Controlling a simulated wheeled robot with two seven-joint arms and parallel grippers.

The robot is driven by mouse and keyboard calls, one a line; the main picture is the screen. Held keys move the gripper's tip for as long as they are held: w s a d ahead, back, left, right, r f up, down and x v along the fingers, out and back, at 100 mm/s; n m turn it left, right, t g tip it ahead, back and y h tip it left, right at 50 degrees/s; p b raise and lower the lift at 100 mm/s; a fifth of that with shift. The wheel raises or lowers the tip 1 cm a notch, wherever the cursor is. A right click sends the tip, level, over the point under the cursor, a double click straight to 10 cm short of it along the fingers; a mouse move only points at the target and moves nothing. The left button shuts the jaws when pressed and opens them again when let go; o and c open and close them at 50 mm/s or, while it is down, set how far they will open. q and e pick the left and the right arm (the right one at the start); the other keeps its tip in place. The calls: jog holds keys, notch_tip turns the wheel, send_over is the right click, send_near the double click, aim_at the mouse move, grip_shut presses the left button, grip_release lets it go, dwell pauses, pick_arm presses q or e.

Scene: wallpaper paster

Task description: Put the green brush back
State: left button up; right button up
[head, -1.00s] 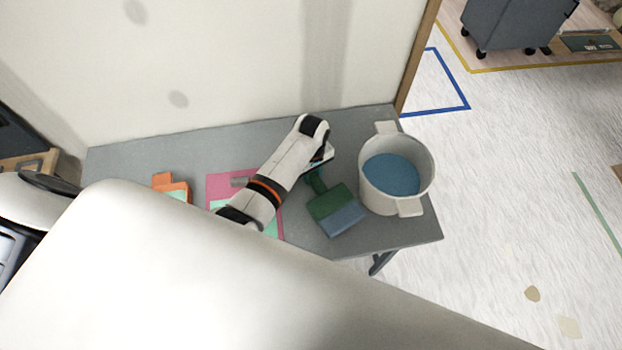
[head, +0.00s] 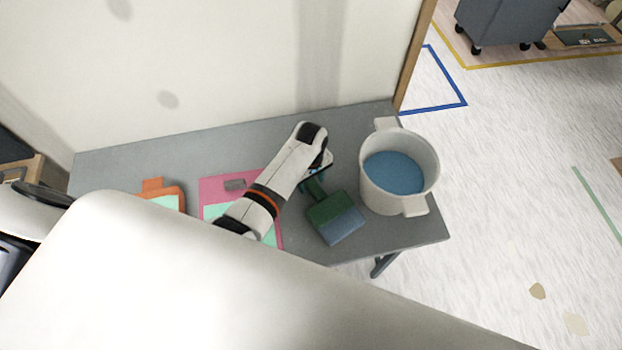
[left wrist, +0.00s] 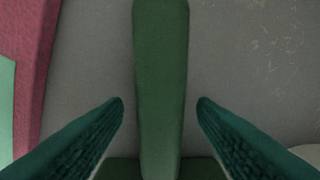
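The green brush (head: 328,209) lies on the grey table, its blue-grey bristle end towards the front edge. Its handle points back towards my left gripper (head: 318,182). In the left wrist view the green handle (left wrist: 160,75) runs up the middle, between the two dark teal fingers of my left gripper (left wrist: 161,105). A gap shows on each side of the handle, so the gripper is open around it without gripping. A white bucket (head: 422,184) with blue contents stands right of the brush. My right gripper is not in view.
The grey table (head: 190,152) stands against a pale wall. A pink clipboard-like board (head: 212,187) lies left of the brush, partly behind my arm, and an orange one (head: 152,185) lies farther left. Bare table shows behind them.

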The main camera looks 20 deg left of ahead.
pick_arm(q)
notch_tip(320, 180, up, 12)
jog(key=shift+w+a, duration=0.15)
dwell(0.4)
dwell(0.5)
